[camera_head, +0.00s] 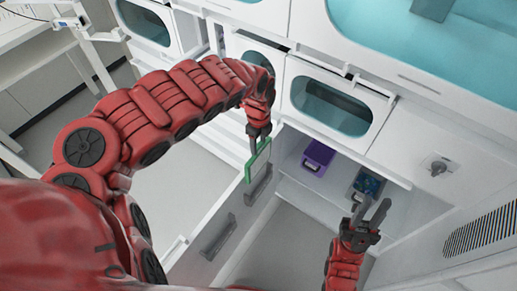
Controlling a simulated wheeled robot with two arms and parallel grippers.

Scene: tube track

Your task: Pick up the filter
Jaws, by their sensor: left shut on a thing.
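My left gripper (256,147) points down near the middle of the view and is shut on a flat, green-edged piece, which looks like the filter (257,163). The filter stands close to the top of the white door panel; I cannot tell whether it touches it. My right gripper (371,207) is at the lower right, with its two fingers spread open and nothing between them. It is just in front of the open compartment.
The open white compartment (292,187) holds a purple box (318,157) and a dark blue device (369,182). The white door panel with dark grey handles (218,235) stands between my arms. Cabinets with teal windows (329,106) line the back. Floor is clear at left.

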